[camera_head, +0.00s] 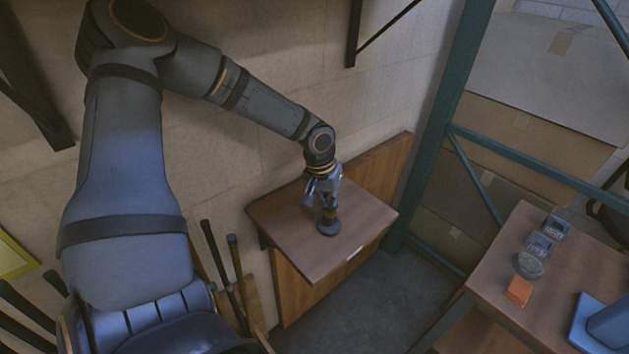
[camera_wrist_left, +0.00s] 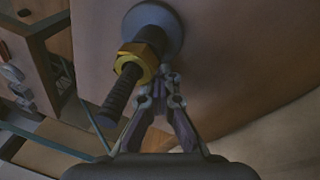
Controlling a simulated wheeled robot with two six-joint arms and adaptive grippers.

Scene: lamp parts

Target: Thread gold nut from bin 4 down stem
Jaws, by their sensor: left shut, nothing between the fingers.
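The dark threaded stem (camera_wrist_left: 117,97) stands on a round grey base (camera_wrist_left: 168,18) in the left wrist view. The gold hex nut (camera_wrist_left: 134,62) sits around the stem, partway along it, close to a thicker dark collar (camera_wrist_left: 151,38) near the base. My left gripper (camera_wrist_left: 166,84) is shut and empty, its fingertips beside the nut; whether they touch it I cannot tell. In the head view the left gripper (camera_head: 322,188) is over the small wall table, with the round base (camera_head: 328,227) below it. My right gripper is not in view.
A second table (camera_head: 495,262) at the right carries several small containers, including an orange one (camera_head: 518,291), and a blue object (camera_head: 605,325). A green metal post (camera_head: 440,120) stands between the tables.

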